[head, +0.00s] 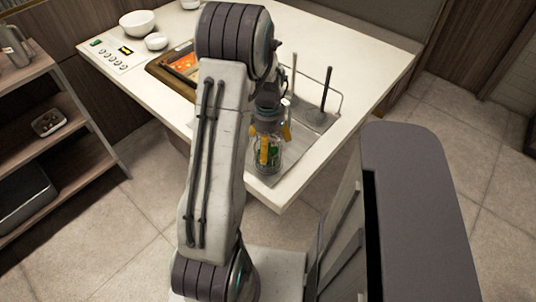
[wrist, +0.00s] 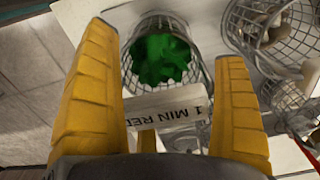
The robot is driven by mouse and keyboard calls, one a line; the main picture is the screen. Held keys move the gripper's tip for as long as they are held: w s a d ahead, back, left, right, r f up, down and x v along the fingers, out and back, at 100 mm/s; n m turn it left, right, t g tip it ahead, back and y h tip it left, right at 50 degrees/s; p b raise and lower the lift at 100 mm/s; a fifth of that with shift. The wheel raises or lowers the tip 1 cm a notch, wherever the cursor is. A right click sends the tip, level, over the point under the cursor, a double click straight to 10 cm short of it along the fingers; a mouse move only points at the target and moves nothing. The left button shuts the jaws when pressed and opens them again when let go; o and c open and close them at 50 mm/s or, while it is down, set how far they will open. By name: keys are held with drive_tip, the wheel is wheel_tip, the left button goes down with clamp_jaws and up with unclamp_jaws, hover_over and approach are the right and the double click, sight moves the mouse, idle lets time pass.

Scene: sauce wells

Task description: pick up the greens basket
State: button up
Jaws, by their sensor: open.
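The greens basket is a round wire basket with bright green leaves inside. In the wrist view the basket (wrist: 130,72) lies beyond and between my open yellow fingers. A pale tag reading "1 MIN RED" (wrist: 168,105) shows on its near side, between the fingers. My gripper (wrist: 165,45) is open, with one finger on each side of the basket's near part; I cannot tell whether either touches it. In the head view my gripper (head: 272,146) is at the counter's near corner, with some green showing beside its yellow fingers. My arm hides part of this area.
Other wire baskets (wrist: 238,38) stand close on the right in the wrist view. On the white counter (head: 350,62) are dark-handled tools (head: 327,85), a tray with orange food (head: 184,64), a control panel (head: 118,53) and white bowls (head: 138,23). Shelves (head: 70,90) stand at left.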

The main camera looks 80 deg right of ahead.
clamp_jaws()
idle(0.8)
